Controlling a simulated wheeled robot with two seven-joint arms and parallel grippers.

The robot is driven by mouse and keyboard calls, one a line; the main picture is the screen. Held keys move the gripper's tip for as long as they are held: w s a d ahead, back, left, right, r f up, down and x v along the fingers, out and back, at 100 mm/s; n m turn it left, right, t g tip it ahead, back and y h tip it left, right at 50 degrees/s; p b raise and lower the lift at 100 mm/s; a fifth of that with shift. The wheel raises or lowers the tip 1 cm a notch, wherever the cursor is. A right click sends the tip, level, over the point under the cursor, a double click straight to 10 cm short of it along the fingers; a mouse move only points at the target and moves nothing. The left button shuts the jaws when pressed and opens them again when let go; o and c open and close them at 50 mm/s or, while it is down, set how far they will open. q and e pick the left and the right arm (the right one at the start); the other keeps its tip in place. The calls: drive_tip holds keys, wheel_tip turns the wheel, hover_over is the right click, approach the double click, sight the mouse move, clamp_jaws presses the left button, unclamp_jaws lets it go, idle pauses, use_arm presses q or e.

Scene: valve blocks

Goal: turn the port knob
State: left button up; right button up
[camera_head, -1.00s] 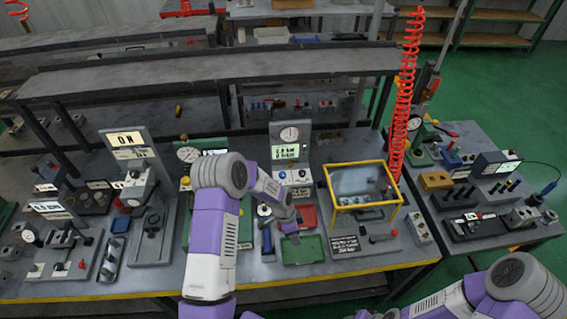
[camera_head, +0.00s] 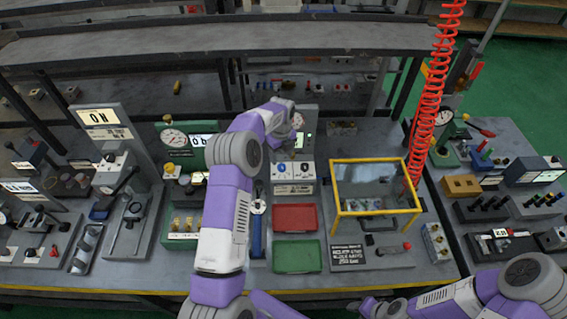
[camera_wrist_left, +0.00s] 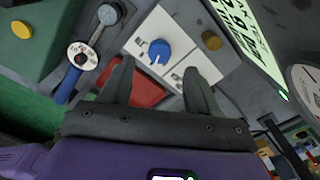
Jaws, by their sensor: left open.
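A white valve block (camera_head: 293,188) stands behind the red tray, with a blue knob (camera_head: 281,168) and a second knob (camera_head: 305,168) on its top. In the left wrist view the blue knob (camera_wrist_left: 159,50) has a white pointer line, and a brass-coloured knob (camera_wrist_left: 211,41) sits beside it. Small labels there are too blurred to read, so I cannot tell which knob is the port one. My left gripper (camera_wrist_left: 155,75) is open and empty, its fingers spread towards the blue knob without visible contact. My right gripper (camera_head: 376,307) is low at the front edge, its jaws unclear.
A red tray (camera_head: 295,218) and a green tray (camera_head: 297,256) lie in front of the block. A yellow-framed clear box (camera_head: 374,213) stands to the right, near a coiled red hose (camera_head: 436,85). A green gauge block (camera_head: 188,140) stands to the left.

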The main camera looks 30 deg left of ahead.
sight(282, 166)
use_arm(q)
wheel_tip(282, 166, down, 4)
drive_tip(key=shift+s+f, duration=0.1)
drive_tip(key=shift+f, duration=0.6)
drive_tip(key=c, duration=1)
drive_tip(key=shift+c, duration=0.2)
